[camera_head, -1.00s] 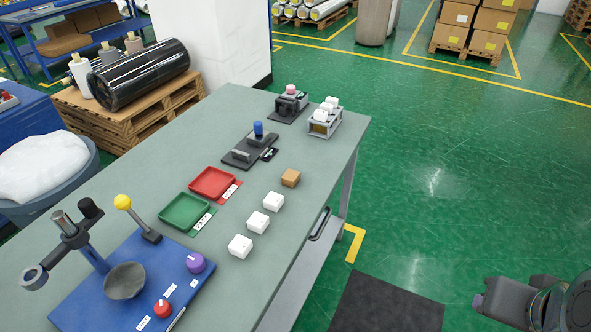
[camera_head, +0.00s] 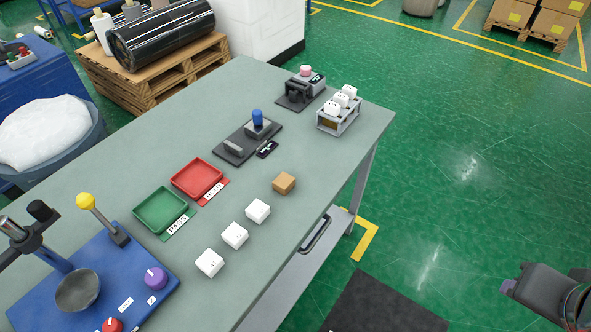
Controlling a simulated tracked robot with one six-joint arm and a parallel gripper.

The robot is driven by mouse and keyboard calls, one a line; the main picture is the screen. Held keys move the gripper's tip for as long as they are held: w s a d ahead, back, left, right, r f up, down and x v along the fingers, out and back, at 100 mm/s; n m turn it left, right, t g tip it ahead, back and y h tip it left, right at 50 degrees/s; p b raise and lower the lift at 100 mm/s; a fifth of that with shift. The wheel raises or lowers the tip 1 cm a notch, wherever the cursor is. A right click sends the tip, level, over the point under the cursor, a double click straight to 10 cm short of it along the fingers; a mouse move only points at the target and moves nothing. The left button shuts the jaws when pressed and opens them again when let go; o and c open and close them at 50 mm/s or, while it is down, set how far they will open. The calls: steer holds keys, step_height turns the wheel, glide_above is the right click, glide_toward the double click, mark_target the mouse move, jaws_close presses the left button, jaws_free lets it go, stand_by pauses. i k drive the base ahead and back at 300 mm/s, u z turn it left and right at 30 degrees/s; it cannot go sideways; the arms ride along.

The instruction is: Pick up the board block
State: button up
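A small brown, cardboard-coloured block (camera_head: 284,183), which fits the name board block, sits on the grey-green table top near its right edge. Three white blocks stand in a row in front of it: the nearest to it (camera_head: 258,210), a middle one (camera_head: 235,235) and a front one (camera_head: 209,263).
A red tray (camera_head: 197,178) and a green tray (camera_head: 160,209) lie left of the blocks. A dark fixture with a blue knob (camera_head: 257,119) and a rack of white pieces (camera_head: 339,117) stand farther back. A blue panel (camera_head: 60,290) fills the front left. Green floor right is open.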

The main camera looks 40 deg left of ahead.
mark_target(284, 183)
steer(key=i, duration=2.25)
steer(key=u, duration=2.9)
